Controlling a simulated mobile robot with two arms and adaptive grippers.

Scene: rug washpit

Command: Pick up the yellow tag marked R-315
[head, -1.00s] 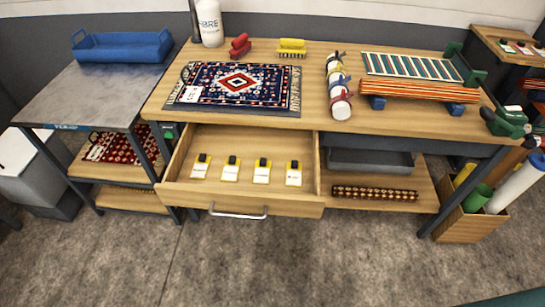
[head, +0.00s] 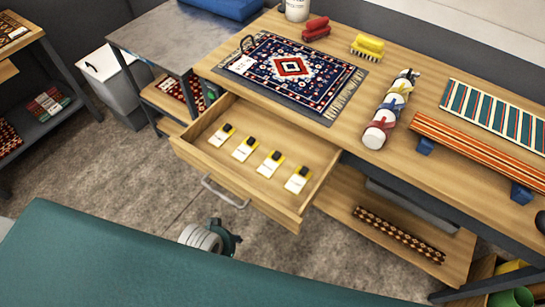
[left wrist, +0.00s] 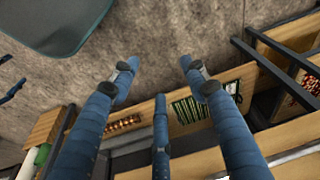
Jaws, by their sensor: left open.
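Several yellow tags with white labels and black tops lie in a row in the open wooden drawer (head: 200,158). From left to right in the head view they are a first tag (head: 221,136), a second tag (head: 244,150), a third tag (head: 268,165) and a fourth tag (head: 296,180). Their markings are too small to read, so I cannot tell which is R-315. My left gripper (left wrist: 160,88) shows in the left wrist view, its blue fingers spread and empty, with floor and shelving beyond. No tag is recognisable there. My right gripper is not in view.
Above the drawer, the workbench (head: 345,133) holds a patterned rug (head: 318,85), a red brush (head: 316,29), a yellow brush (head: 367,47) and a tied white roll (head: 378,135). A metal side table (head: 150,38) stands left. Floor (head: 120,170) is clear left of the drawer.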

